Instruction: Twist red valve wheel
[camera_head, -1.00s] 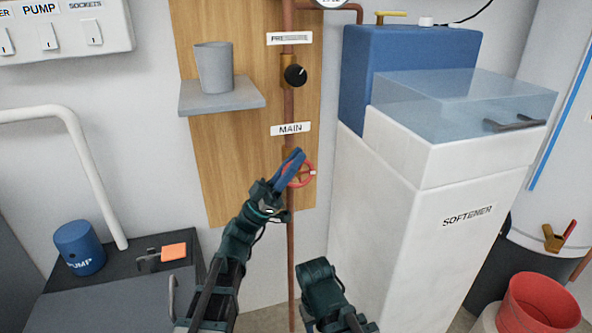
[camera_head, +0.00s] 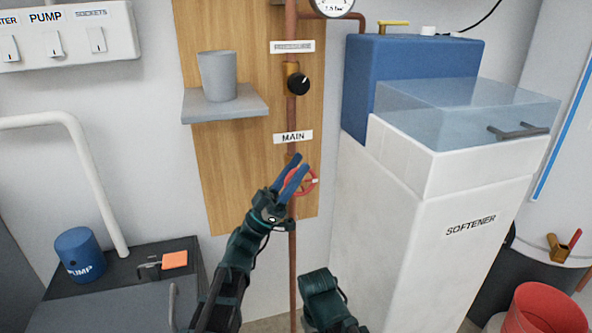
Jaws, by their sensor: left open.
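The red valve wheel (camera_head: 313,184) sits on the copper pipe below the MAIN label (camera_head: 293,137) in the head view. A small pale mark shows on its right rim. My left gripper (camera_head: 299,168) is open, with its two blue fingers in front of the wheel's left part. The fingers hide that part of the wheel, and I cannot tell whether they touch it. My right arm shows at the bottom centre, but its gripper is not visible.
A grey shelf (camera_head: 225,107) with a grey cup (camera_head: 217,76) juts out above left. The white softener cabinet (camera_head: 405,230) stands close on the right. A black knob (camera_head: 299,84) and a gauge (camera_head: 327,6) are higher on the pipe. A blue pump (camera_head: 79,254) is lower left.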

